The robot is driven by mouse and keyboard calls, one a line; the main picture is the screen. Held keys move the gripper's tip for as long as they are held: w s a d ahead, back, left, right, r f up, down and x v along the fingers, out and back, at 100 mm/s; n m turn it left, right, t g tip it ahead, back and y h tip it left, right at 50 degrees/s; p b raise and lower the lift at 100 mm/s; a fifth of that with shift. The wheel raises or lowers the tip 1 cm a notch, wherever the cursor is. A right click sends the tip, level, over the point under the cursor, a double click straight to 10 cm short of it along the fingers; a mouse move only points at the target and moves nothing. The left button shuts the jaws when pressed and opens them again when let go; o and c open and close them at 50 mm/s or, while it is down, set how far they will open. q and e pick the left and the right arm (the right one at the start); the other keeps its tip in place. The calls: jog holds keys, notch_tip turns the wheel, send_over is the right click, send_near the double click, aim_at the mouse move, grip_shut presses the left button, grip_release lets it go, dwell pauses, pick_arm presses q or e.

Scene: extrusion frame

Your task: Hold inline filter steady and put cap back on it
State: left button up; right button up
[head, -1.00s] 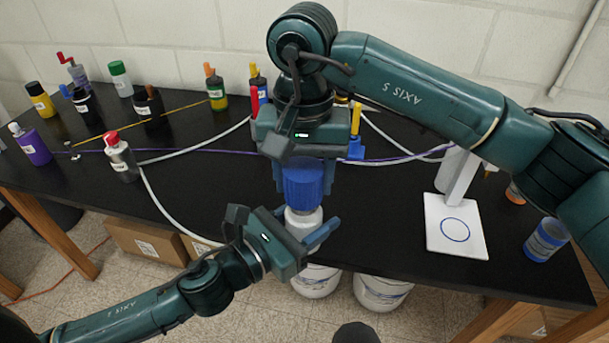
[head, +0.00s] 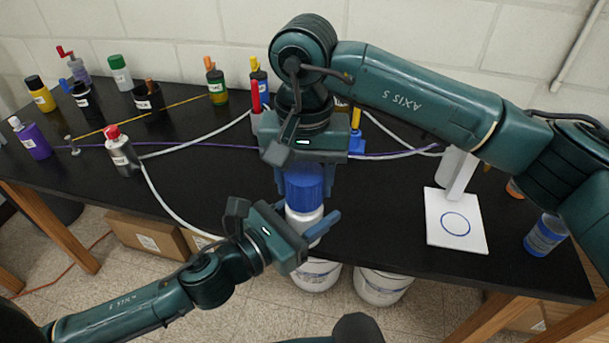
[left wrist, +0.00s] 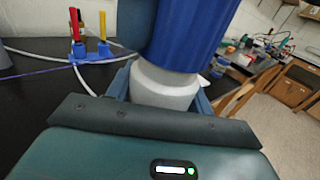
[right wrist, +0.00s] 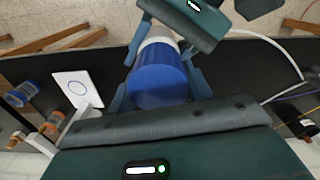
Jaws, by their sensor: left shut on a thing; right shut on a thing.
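The inline filter (head: 302,222) is a white cylinder held upright in front of the table's edge. My left gripper (head: 318,232) is shut on its white body from the front left. The blue cap (head: 304,188) is over the top of the filter, in line with it. My right gripper (head: 304,180) comes from above and is shut on the cap, a finger on each side. In the left wrist view the cap (left wrist: 190,35) meets the white body (left wrist: 165,85). In the right wrist view the cap (right wrist: 157,85) hides most of the body; whether it is fully seated I cannot tell.
Several bottles stand at the table's left, including a grey one with a red top (head: 121,152). Hoses cross the black tabletop (head: 390,225). A white plate with a blue circle (head: 456,221) and a blue-labelled jar (head: 545,235) are at right. White buckets (head: 384,287) stand below.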

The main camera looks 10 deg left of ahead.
jog(key=shift+f, duration=0.45)
